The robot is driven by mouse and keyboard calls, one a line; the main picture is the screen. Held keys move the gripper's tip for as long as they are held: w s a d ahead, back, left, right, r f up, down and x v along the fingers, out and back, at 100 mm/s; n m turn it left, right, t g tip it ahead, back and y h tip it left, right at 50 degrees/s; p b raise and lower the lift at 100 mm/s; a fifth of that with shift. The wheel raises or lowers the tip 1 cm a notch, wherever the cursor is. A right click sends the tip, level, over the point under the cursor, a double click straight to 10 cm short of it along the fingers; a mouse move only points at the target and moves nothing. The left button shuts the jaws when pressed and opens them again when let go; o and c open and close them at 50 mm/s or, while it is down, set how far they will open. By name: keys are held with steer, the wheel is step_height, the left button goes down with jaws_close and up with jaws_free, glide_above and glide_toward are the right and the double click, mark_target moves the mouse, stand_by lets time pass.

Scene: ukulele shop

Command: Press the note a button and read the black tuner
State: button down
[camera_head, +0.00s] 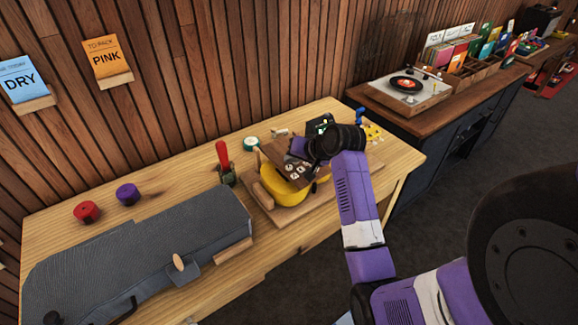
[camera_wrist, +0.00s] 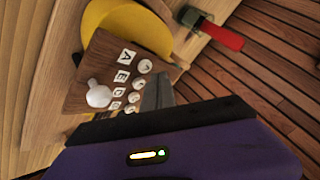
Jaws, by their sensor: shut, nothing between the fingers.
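A brown button panel (camera_head: 284,165) lies over a yellow ukulele-like body (camera_head: 283,190) on the bench. In the wrist view the panel (camera_wrist: 78,95) carries white letter tiles, the A tile (camera_wrist: 127,57) at the top and an E tile (camera_wrist: 122,76) below. White round buttons (camera_wrist: 145,66) run beside the tiles; their marks are hard to read. A black device with a small lit screen, apparently the tuner (camera_head: 320,123), stands behind my gripper; its reading is too small to tell. My gripper (camera_wrist: 157,88) is shut and empty beside the round buttons. Whether it touches one is unclear.
A red-handled tool (camera_head: 222,155) stands left of the panel, with a green-white roll (camera_head: 251,143) behind. A grey case (camera_head: 140,265) fills the bench's front left. Red (camera_head: 87,212) and purple (camera_head: 128,194) rolls sit behind it. A turntable (camera_head: 405,88) is on the right counter.

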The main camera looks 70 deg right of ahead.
mark_target(291, 168)
steer(key=shift+r+p, duration=2.4)
steer(key=shift+r, duration=0.15)
steer(key=d+r+t+h, duration=0.2)
steer(key=d+r+h, duration=0.1)
steer(key=r+h, duration=0.25)
steer(key=s+a+f+n+t+b, duration=0.1)
steer(key=s+a+n+t+b, duration=0.2)
steer(key=a, duration=1)
steer(key=s+a+f+n+t+b, duration=0.15)
steer(key=a+n, duration=0.25)
steer(key=a, duration=0.9)
steer(key=s+a+f+n+y+b, duration=0.3)
steer(key=s+a+n+y, duration=0.4)
steer(key=s+a, duration=1)
steer(key=shift+a+f+y, duration=0.7)
steer(key=shift+a+y, duration=0.35)
steer(key=shift+y, duration=0.2)
